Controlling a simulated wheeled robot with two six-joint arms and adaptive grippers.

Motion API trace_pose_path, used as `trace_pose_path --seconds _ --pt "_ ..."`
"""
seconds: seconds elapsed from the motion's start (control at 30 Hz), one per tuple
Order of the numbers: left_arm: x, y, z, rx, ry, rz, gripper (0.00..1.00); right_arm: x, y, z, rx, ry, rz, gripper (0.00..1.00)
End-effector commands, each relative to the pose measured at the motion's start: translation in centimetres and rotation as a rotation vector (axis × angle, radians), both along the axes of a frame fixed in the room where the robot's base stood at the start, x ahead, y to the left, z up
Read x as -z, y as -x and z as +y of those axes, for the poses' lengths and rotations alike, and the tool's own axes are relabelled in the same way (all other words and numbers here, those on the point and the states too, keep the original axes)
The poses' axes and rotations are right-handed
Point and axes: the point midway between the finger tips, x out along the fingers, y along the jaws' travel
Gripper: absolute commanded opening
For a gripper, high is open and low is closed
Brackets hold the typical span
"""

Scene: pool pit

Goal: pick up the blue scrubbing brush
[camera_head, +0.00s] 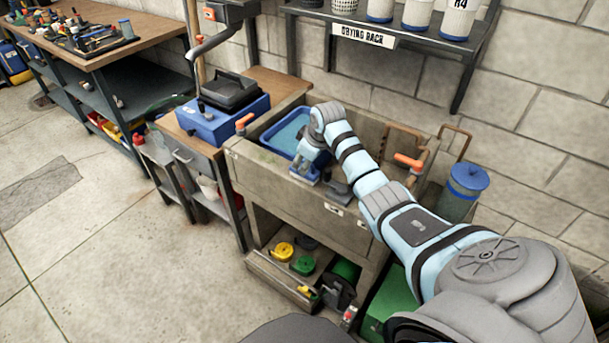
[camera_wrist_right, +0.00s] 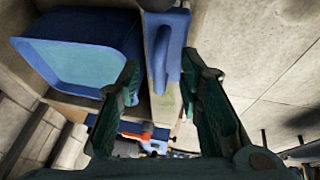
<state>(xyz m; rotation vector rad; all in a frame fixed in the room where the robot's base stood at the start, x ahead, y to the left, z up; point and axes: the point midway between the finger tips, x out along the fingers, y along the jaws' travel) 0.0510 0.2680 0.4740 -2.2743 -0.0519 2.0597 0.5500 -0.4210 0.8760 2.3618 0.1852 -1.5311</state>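The blue scrubbing brush (camera_head: 304,174) lies on the front rim of the stone sink (camera_head: 275,170), below my right gripper (camera_head: 310,160) in the head view. In the right wrist view the brush (camera_wrist_right: 169,52) shows as a blue body with a raised blue handle. My right gripper (camera_wrist_right: 161,75) is open there, its two dark green fingers spread with the brush's near end between their tips. I cannot tell whether either finger touches it. My left gripper is not in view.
A blue tub of water (camera_head: 290,130) sits in the sink, left of the brush in the wrist view. A grey object (camera_head: 339,188) is beside the brush on the rim. A copper pipe with an orange handle (camera_head: 408,161) stands to the right.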

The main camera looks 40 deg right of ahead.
Motion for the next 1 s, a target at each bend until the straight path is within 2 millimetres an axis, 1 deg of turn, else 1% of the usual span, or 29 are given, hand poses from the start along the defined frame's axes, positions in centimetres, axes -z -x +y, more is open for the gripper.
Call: trace_pose_path --seconds 0.17,0.37,0.4,0.83,0.93,1.0 --pt "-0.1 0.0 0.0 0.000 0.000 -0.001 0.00 0.0 0.0 0.0 0.000 0.001 0.000 0.33" --pt "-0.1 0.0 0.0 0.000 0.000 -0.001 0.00 -0.1 0.0 0.0 0.000 0.001 0.000 0.03" --pt "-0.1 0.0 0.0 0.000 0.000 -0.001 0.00 -0.1 0.0 0.0 0.000 0.001 0.000 0.00" --pt "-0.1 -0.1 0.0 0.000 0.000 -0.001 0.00 -0.2 0.0 0.0 0.000 0.001 -0.001 0.00" --pt "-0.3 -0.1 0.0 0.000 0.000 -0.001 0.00 -0.8 -0.1 0.0 0.000 0.001 -0.003 0.00" --pt "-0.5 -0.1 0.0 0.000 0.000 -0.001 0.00 -1.6 -0.1 0.0 0.000 0.001 -0.003 0.00"
